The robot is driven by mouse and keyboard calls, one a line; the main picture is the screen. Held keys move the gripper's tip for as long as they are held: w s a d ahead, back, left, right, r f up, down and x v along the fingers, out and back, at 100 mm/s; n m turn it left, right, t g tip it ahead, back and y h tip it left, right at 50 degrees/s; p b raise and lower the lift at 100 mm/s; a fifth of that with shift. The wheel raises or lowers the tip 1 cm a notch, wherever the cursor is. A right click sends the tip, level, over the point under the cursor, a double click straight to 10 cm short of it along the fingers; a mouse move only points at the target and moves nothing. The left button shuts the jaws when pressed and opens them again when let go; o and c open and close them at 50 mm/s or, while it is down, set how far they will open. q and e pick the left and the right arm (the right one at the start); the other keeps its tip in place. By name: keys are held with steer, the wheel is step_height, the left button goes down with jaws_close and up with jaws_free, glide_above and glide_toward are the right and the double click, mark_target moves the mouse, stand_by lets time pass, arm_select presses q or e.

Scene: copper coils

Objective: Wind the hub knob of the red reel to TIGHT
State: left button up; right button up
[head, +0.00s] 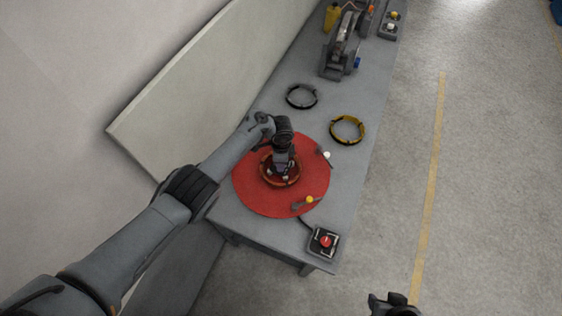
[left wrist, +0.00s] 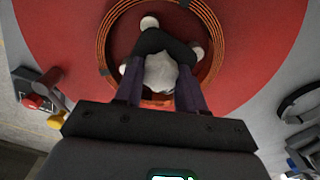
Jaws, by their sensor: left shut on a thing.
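The red reel (head: 254,192) lies flat as a wide red disc near the front end of the table. A copper coil ring (left wrist: 109,35) surrounds its hub. The hub knob (left wrist: 149,23) has pale round ends on dark arms and sits in the ring's middle. My left gripper (head: 282,171) reaches down over the hub. In the left wrist view its two fingers (left wrist: 161,75) are shut on the knob from both sides. The fingers hide part of it, and no TIGHT mark can be read. My right gripper (head: 393,303) shows only partly at the bottom edge, off the table.
A black ring (head: 302,96) and a yellow ring (head: 347,129) lie beyond the reel. A box with a red button (head: 325,241) stands at the front corner. A yellow-knobbed lever (head: 309,199) and a white-knobbed one (head: 326,154) are at the disc's edge. A machine (head: 342,45) stands farther back.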

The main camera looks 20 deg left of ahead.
arm_select(q)
steer(key=m+b, duration=0.1)
steer(key=m, duration=0.3)
steer(key=shift+f+m+b, duration=0.1)
steer(key=shift+m+b, duration=0.2)
steer(key=shift+b, duration=0.05)
steer(key=shift+m+b, duration=1)
steer(key=shift+m, duration=1.2)
steer(key=o, duration=1.1)
steer(key=shift+c, duration=0.2)
step_height(320, 180, up, 11)
steer(key=p, duration=0.4)
steer(key=shift+p, duration=0.3)
